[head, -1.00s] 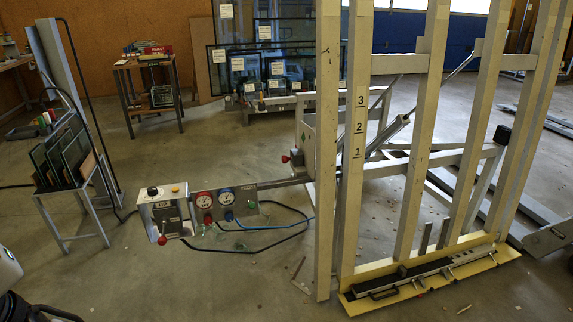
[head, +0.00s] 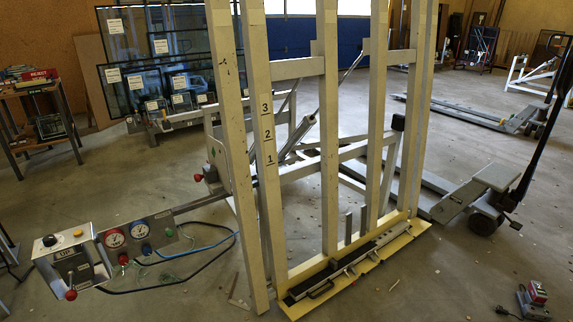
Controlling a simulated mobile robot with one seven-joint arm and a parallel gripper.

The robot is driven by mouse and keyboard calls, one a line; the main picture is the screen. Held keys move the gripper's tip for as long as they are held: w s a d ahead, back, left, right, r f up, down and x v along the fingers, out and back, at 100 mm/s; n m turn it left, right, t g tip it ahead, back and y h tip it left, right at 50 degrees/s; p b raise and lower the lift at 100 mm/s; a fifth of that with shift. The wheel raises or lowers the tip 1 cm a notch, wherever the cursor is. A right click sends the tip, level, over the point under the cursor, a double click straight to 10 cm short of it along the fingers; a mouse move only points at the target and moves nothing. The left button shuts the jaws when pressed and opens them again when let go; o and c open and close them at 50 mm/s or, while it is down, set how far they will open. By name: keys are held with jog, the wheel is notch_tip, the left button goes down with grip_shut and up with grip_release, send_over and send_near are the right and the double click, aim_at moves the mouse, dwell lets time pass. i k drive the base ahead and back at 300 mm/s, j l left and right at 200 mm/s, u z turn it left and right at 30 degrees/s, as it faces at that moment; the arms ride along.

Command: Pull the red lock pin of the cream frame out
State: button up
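The cream frame (head: 328,150) stands in the middle of the head view, with tall slats numbered 1 to 3 and a yellow-edged base ledge. A small red knob (head: 198,178) sits at the frame's left side, on a grey part by a curved handle. It looks like the lock pin, but it is too small to tell how far in it sits. Another red knob (head: 71,295) hangs low on the control box (head: 73,265) at the lower left. My gripper is not in view.
A gauge panel (head: 140,238) on a rail joins the control box to the frame, with hoses on the floor below. A pallet truck (head: 490,185) stands at the right. A small red-topped device (head: 536,293) lies lower right. Floor in front of the frame is mostly clear.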

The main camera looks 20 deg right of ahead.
aim_at(198, 177)
jog(key=i+j+z, duration=0.1)
jog(key=i+j, duration=0.9)
jog(key=i, duration=0.2)
jog(key=i+j, duration=0.25)
jog(key=i, duration=0.15)
jog(key=i+j, duration=0.2)
jog(key=i, duration=0.15)
jog(key=i+z, duration=0.05)
